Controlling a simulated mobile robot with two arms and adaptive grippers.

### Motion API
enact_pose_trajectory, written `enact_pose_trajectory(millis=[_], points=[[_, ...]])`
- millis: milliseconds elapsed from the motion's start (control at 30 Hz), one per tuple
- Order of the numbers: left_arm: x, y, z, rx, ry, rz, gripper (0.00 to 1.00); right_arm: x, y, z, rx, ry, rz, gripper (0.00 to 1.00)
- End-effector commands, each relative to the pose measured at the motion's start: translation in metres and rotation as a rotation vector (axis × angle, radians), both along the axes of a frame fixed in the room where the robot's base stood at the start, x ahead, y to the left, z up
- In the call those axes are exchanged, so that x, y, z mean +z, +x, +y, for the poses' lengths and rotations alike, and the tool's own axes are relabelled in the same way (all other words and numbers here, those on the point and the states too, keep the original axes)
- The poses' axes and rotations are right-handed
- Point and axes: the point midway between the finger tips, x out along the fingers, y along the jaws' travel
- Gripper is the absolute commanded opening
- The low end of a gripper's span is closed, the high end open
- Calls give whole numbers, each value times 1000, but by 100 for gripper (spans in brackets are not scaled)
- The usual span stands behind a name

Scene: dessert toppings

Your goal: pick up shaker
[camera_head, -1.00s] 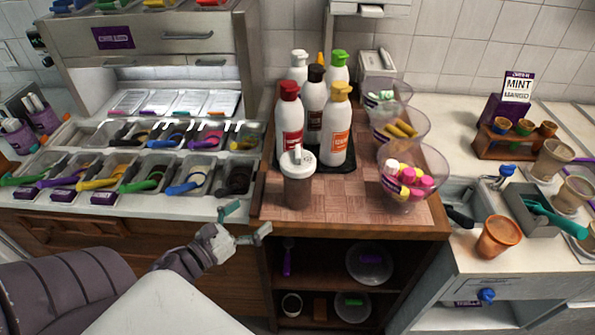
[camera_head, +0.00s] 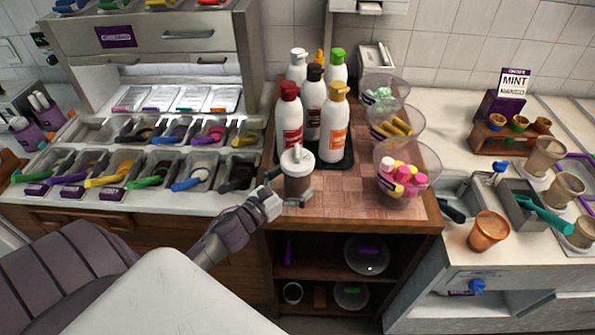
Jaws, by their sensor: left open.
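The shaker (camera_head: 298,177) has a white lid with a spout and a clear body with brown contents. It stands upright near the front left edge of the wooden counter (camera_head: 356,208). My left gripper (camera_head: 289,187) is open at the shaker's lower left side. One finger reaches in front of the shaker's base and the other is at its left, partly hidden. I cannot tell whether the fingers touch it. My right gripper is not in view.
Several sauce bottles (camera_head: 334,130) stand on a black tray just behind the shaker. Clear bowls of sweets (camera_head: 405,168) line the counter's right side. Topping bins with coloured scoops (camera_head: 147,170) are to the left. The counter right of the shaker is clear.

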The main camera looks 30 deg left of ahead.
Motion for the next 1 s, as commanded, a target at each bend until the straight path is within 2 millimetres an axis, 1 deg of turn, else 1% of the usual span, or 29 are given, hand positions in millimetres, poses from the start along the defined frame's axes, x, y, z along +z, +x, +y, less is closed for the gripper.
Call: enact_pose_trajectory(millis=[33,133,367,500,767,800,833,1000], points=[[3,7,0,1,1,-1,100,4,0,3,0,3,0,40],[1,13,-2,0,1,0,100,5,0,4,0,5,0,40],[-1,14,-2,0,1,1,100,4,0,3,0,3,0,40],[0,13,-2,0,1,1,77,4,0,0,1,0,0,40],[0,13,-2,0,1,1,33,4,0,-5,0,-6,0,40],[0,13,-2,0,1,1,27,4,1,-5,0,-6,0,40],[0,13,-2,0,1,1,22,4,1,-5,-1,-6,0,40],[1,13,-2,-1,2,-1,22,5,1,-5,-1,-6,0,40]])
